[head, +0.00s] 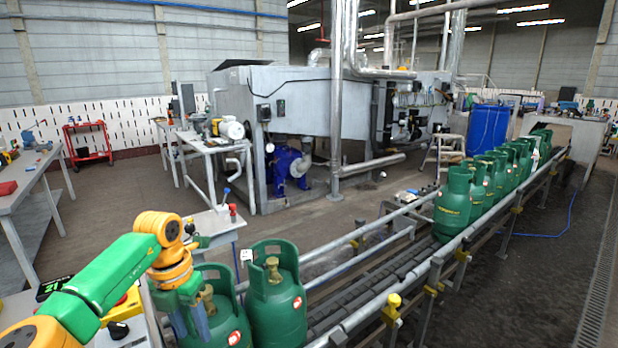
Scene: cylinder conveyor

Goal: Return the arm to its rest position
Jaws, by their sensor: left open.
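My left arm, green and orange, comes in from the lower left. Its gripper (198,318) points down in front of a green gas cylinder (222,330) and partly hides it. The jaws are open; whether they touch the cylinder I cannot tell. A second green cylinder (275,308) with a brass valve stands upright just to the right. My right gripper is not in view.
A roller conveyor (372,285) with metal side rails runs to the back right, carrying a row of green cylinders (453,208). A small table (215,222) stands behind the gripper. Workbenches are at the left, a large grey machine (300,95) behind.

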